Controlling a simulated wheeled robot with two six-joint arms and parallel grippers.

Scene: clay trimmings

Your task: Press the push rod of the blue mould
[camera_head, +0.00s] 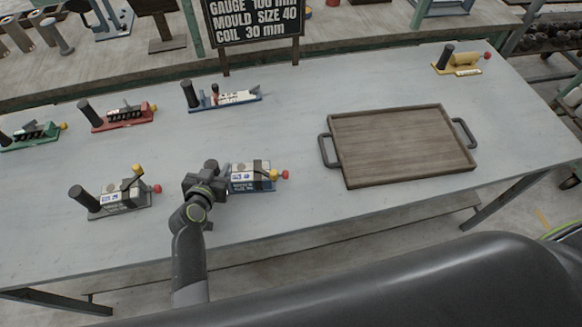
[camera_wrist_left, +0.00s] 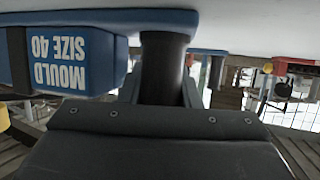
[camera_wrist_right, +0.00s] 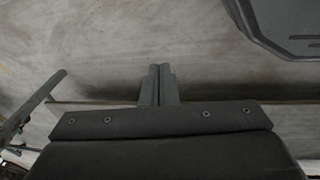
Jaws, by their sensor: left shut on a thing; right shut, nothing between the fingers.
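The blue mould (camera_head: 252,183) stands at the table's front middle, with a white label, a yellow tip and a red knob (camera_head: 285,174) at its right end. My left gripper (camera_head: 208,178) is at its left end. In the left wrist view the mould's blue face (camera_wrist_left: 65,60) reads "MOULD SIZE 40" upside down, and the fingers are shut on its dark upright post (camera_wrist_left: 163,65). The gripper hides the post in the head view. My right gripper (camera_wrist_right: 160,75) is shut and empty above the floor, outside the head view.
A similar mould (camera_head: 118,200) stands left of my left gripper. Red (camera_head: 122,117), green (camera_head: 35,135) and blue-based (camera_head: 225,98) devices line the back; a yellow one (camera_head: 458,66) stands back right. A wooden tray (camera_head: 400,140) lies to the right.

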